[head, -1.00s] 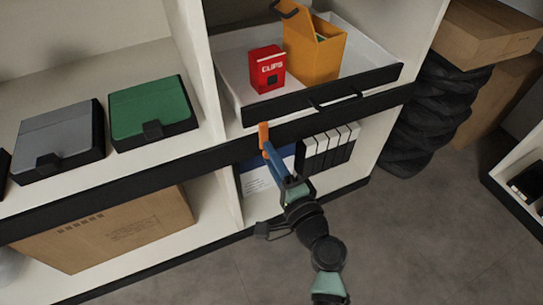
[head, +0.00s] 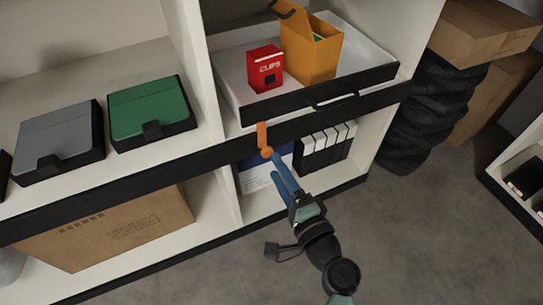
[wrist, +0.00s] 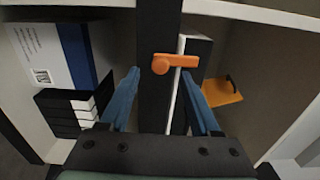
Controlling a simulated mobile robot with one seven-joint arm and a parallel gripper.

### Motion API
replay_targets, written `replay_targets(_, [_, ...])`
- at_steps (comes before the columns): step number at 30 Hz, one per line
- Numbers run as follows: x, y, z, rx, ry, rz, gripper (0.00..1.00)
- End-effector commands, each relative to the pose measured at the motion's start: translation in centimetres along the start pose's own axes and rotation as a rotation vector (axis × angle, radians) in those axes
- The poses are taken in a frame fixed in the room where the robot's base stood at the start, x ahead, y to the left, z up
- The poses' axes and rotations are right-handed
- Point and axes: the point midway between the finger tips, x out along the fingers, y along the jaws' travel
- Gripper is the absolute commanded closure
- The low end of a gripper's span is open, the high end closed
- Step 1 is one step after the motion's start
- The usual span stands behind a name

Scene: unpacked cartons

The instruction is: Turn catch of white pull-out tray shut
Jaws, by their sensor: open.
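The orange catch (head: 262,137) sits on the dark shelf edge below the white pull-out tray (head: 229,68). In the head view its arm points up from a round knob toward the tray's black front. In the wrist view the catch (wrist: 180,60) points right from its knob, and its free end overlaps the end of the tray front (wrist: 201,46). My gripper (head: 276,160) has blue fingers, open and empty, just below the catch. In the wrist view my gripper (wrist: 161,74) has one finger on each side of the knob, and I see no clear contact.
The tray holds a red clips box (head: 266,69) and an open orange box (head: 313,52). White and black binders (head: 326,147) stand on the shelf below. Green (head: 150,108) and grey (head: 58,143) cases lie to the left. Open floor (head: 430,230) lies at lower right.

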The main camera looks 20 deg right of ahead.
Motion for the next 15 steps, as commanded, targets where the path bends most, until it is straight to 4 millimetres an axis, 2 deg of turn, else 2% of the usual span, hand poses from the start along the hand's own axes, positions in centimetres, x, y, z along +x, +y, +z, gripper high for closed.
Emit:
replay_targets(1, [-1.4, -0.1, 0.0, 0.000, 0.002, 0.004, 0.36])
replay_targets(6, [-5.1, -0.1, -0.1, 0.001, 0.004, 0.003, 0.36])
replay_targets(10, [-7.1, -0.1, -0.1, 0.001, 0.003, 0.002, 0.36])
replay_targets(15, [-8.3, -0.1, 0.0, 0.000, 0.001, 0.000, 0.36])
